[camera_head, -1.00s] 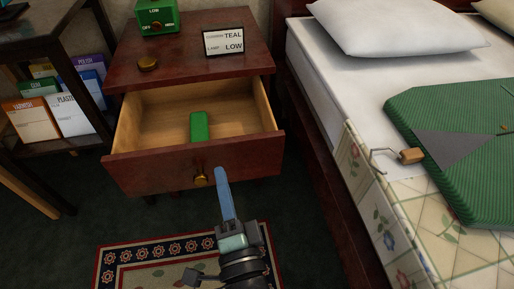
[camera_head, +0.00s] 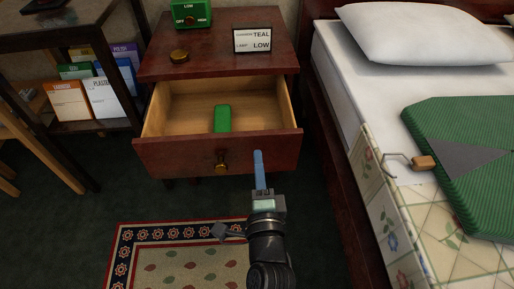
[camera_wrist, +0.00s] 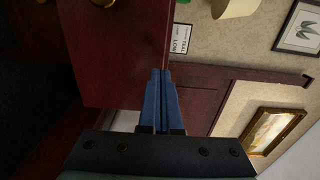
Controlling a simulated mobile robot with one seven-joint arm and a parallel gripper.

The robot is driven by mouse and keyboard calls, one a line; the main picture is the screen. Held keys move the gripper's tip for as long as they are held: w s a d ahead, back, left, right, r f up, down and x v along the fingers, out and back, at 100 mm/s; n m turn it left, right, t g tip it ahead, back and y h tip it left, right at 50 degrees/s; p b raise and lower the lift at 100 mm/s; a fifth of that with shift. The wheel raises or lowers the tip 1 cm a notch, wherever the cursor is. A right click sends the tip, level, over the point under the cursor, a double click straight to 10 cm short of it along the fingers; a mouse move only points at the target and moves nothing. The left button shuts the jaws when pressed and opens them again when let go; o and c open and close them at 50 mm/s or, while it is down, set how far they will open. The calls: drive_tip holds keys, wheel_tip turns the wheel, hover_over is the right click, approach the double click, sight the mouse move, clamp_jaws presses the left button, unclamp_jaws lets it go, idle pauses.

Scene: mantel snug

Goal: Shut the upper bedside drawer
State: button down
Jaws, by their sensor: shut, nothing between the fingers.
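The upper bedside drawer (camera_head: 262,147) is pulled well out of the dark red nightstand (camera_head: 218,58). Its brass knob (camera_head: 222,161) is on the middle of the front. A green block (camera_head: 222,118) lies inside the drawer. My gripper (camera_head: 258,154) is shut and empty, with its blue fingers pointing at the right half of the drawer front. In the wrist view, my gripper (camera_wrist: 160,72) is at the edge of the dark red front panel (camera_wrist: 120,50). I cannot tell whether the fingertips touch it.
A shelf with booklets (camera_head: 103,97) is at left. A rug (camera_head: 185,232) lies below.

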sight(256, 138)
drive_tip(key=shift+w+b, duration=0.35)
drive_tip(key=shift+w, duration=1.7)
